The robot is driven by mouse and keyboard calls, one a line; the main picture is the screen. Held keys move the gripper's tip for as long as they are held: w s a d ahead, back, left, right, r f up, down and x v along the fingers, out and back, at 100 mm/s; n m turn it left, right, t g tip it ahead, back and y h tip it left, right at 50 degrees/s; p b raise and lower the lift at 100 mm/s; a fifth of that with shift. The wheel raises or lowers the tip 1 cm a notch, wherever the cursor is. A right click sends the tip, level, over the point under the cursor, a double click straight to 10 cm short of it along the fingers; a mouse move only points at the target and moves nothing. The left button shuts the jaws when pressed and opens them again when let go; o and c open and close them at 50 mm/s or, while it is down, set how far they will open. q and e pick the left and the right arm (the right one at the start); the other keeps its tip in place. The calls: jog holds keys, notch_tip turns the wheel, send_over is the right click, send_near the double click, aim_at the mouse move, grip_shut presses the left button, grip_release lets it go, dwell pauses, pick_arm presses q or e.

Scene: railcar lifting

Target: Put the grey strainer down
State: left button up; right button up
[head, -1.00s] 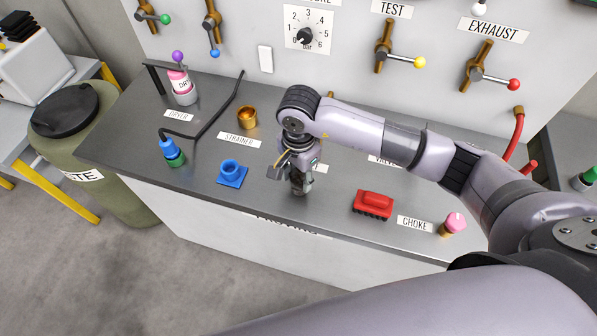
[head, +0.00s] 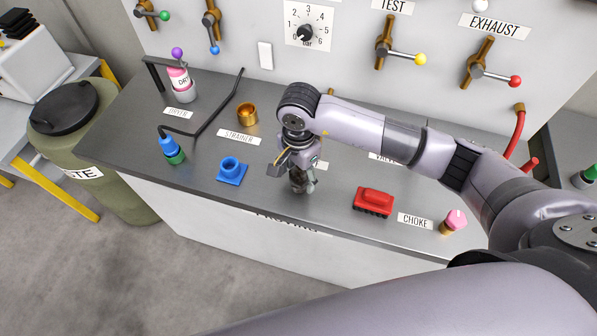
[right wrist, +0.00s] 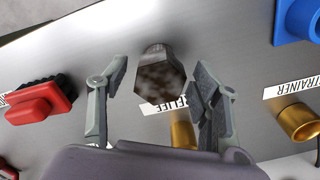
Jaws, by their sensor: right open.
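The grey strainer (right wrist: 160,76), a dark mottled piece with a faceted end, stands on the metal bench top between my right gripper's fingers in the right wrist view. In the head view its lower part (head: 299,188) shows below the fingers, and the rest is hidden by my gripper. My right gripper (head: 297,181) is open around it, with a visible gap to the finger on each side in the right wrist view. My left gripper is not in view.
A blue square-based fitting (head: 232,171) and a brass cup (head: 246,114) are left of my gripper, by the STRAINER label (head: 239,138). A red ribbed block (head: 373,201) and a pink-topped knob (head: 455,219) are to the right. The bench's front edge is close.

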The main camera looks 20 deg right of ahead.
aim_at(299, 174)
jog(key=shift+r, duration=0.25)
notch_tip(299, 174, up, 12)
jog(key=b, duration=0.4)
jog(key=shift+f, duration=0.15)
